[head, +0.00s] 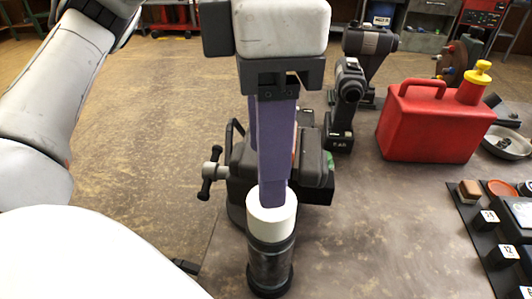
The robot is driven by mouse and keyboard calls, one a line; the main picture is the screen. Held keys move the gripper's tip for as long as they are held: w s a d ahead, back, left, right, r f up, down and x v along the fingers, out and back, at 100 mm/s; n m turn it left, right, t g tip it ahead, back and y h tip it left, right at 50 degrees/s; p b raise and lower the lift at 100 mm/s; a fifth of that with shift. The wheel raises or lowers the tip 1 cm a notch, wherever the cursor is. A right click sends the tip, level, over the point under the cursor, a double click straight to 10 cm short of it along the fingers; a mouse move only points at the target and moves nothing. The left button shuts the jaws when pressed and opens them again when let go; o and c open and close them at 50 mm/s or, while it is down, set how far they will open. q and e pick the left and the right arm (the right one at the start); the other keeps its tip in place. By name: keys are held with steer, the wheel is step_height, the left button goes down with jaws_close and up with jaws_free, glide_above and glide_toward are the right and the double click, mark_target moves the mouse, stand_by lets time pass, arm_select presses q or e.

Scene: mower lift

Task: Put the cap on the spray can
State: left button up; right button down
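A spray can (271,266) with a dark, glossy body stands upright on the workbench near the bottom centre. The white cap (257,222) shows at the top of the can, lined up with it and apparently touching it. I cannot tell whether it is fully seated. My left gripper (273,203) comes down from the top centre with its purple fingers pointing down. The fingertips overlap the top of the cap. One finger hides the other, so the gap between them and any grip on the cap are hidden. My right gripper is not in view.
A dark vise (240,165) with a side handle stands right behind the can. A red fuel can (432,122) stands at the right, with a bowl (508,142) beside it. A dark numbered rack (487,216) lies at the right edge. The bench right of the spray can is clear.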

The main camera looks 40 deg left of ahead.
arm_select(q)
steer(key=shift+r, duration=1.05)
